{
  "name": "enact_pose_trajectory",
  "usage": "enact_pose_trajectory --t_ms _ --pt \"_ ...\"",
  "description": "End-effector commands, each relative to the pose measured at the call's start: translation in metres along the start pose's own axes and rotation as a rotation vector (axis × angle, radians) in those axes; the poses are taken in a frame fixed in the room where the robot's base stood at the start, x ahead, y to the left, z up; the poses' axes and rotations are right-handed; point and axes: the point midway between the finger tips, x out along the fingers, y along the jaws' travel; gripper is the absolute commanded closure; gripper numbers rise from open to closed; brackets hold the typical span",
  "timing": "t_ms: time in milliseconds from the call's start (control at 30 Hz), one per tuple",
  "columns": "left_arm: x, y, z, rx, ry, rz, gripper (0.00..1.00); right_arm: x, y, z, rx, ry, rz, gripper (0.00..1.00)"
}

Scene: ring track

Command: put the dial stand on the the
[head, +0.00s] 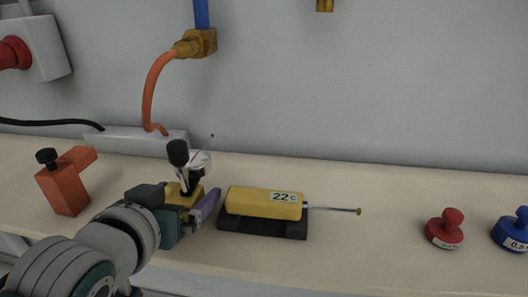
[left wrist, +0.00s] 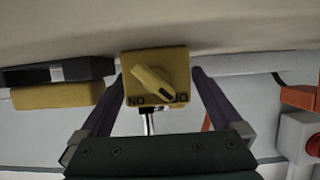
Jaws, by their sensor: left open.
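The dial stand has a yellow block base (head: 183,197) with a black knob and post and a round white dial (head: 201,163). It stands upright on the bench at the left of centre. In the left wrist view its yellow base (left wrist: 133,63), with a rotary switch, is between my fingers. My left gripper (head: 196,207) is open, with one finger on each side of the base; I cannot tell whether they touch it. The gripper hides the lower base in the head view. My right gripper is not in view.
A yellow probe unit reading 22 (head: 250,203) rests on a black cradle (head: 262,227) just right of my gripper, its rod pointing right. An orange block (head: 64,188) stands left. Red (head: 444,231) and blue (head: 515,232) knobbed weights stand right. Bench between rod and red weight is clear.

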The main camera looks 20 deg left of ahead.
Motion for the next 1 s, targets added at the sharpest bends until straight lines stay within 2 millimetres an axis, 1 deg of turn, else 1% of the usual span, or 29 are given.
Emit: enact_pose_trajectory --t_ms 167,267,1000 --pt "-0.0005 0.0002 -0.0001 0.0 -0.001 0.0 0.0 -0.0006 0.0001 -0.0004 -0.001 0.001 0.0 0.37" --pt "-0.0005 0.0002 -0.0003 0.0 -0.001 0.0 0.1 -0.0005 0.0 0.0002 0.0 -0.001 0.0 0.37" --pt "-0.0003 0.0002 -0.0005 0.0 0.0 0.0 0.93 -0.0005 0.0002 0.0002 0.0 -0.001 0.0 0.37"
